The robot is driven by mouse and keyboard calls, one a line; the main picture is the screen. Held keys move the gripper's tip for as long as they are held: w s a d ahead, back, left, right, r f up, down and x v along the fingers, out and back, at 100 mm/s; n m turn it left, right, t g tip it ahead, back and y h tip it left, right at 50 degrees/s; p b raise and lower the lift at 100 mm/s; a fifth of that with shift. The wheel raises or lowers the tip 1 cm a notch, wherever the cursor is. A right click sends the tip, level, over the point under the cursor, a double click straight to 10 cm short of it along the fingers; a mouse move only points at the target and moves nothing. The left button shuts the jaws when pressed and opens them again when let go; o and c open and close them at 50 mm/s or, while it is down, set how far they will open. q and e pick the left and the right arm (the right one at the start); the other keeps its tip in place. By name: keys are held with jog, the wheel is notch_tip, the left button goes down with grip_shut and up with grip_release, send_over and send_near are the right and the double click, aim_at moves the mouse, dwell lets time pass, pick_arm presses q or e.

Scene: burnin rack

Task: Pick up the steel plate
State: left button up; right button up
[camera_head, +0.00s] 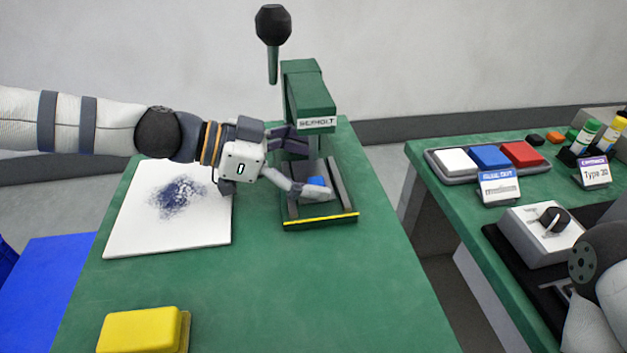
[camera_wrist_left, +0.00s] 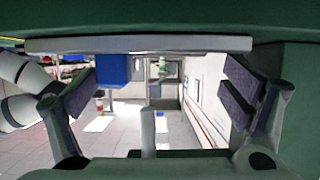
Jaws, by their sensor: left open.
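The steel plate (camera_head: 308,169) is a flat grey piece lying in the bed of the green press (camera_head: 305,82), with a small blue block (camera_head: 317,181) on it. My left gripper (camera_head: 312,168) reaches in from the left at the press bed, its fingers spread and partly covering the plate. In the left wrist view a grey bar, which looks like the plate (camera_wrist_left: 170,44) edge-on, runs across the top, with the blue block (camera_wrist_left: 113,69) against it. The open fingers (camera_wrist_left: 160,88) stand apart with nothing held between them. My right gripper is out of view.
A white board (camera_head: 130,220) with a dark smudge lies left of the press, and a yellow block (camera_head: 140,332) is at the front. The right table (camera_head: 440,170) holds a tray of coloured blocks (camera_head: 455,176) and a knob box (camera_head: 540,235). The green table's front middle is clear.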

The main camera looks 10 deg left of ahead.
pick_arm(q)
jog(key=c, duration=1.4)
jog(key=shift+s, duration=0.1)
grip_shut()
